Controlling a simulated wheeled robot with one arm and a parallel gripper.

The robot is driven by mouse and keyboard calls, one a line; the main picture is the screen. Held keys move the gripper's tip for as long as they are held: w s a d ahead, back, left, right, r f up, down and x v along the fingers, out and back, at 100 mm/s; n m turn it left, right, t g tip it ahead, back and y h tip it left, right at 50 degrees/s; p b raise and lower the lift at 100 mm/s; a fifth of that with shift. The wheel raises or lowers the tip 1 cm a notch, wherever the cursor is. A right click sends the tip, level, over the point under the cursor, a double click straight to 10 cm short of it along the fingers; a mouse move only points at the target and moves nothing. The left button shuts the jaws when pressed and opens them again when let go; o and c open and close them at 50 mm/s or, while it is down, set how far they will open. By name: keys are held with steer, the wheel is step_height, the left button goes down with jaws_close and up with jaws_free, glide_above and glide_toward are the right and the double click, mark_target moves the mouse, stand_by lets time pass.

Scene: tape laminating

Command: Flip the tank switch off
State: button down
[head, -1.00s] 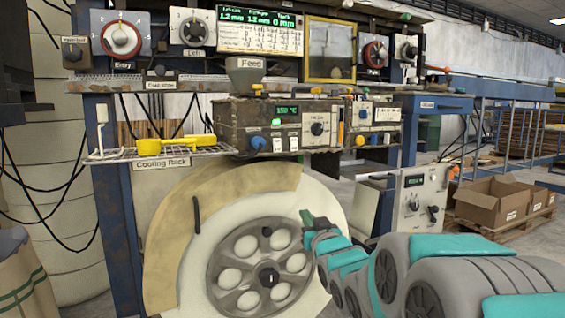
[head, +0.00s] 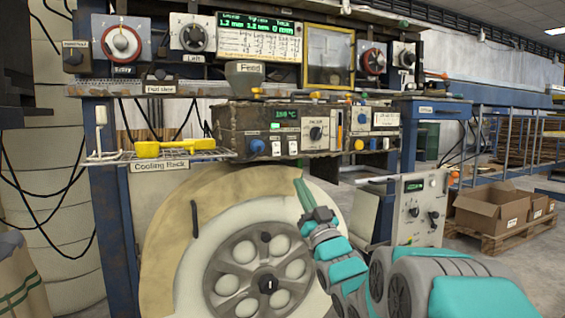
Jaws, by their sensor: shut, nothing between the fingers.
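A worn control box (head: 232,128) stands on the bench, with a green display (head: 286,114), a blue button (head: 256,146), small white rocker switches (head: 276,148) and a dial (head: 316,133). I cannot read which switch is the tank switch, nor its position. Another panel (head: 375,118) with a blue knob joins the box on the right. My gripper (head: 301,190) is shut and empty, a slim teal tip pointing up. In the picture it is below the right part of the control box, in front of the big wheel guard, apart from the switches.
A spoked wheel (head: 262,270) fills the area below the box. A cooling rack (head: 112,155) with a yellow tool (head: 180,146) sits left. A grey floor unit (head: 418,208) stands right, and cardboard boxes (head: 492,203) lie on a pallet farther right.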

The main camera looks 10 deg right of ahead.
glide_toward(277, 149)
step_height(277, 149, up, 4)
steer(key=shift+w+a+f, duration=0.1)
steer(key=shift+w+a, duration=0.1)
steer(key=shift+w, duration=0.55)
steer(key=shift+w+a+f, duration=0.1)
steer(key=shift+w+a, duration=0.1)
steer(key=shift+w, duration=0.55)
steer(key=shift+w+a+f, duration=0.1)
steer(key=shift+w+a, duration=0.15)
steer(key=shift+w, duration=0.5)
steer(key=shift+r, duration=0.1)
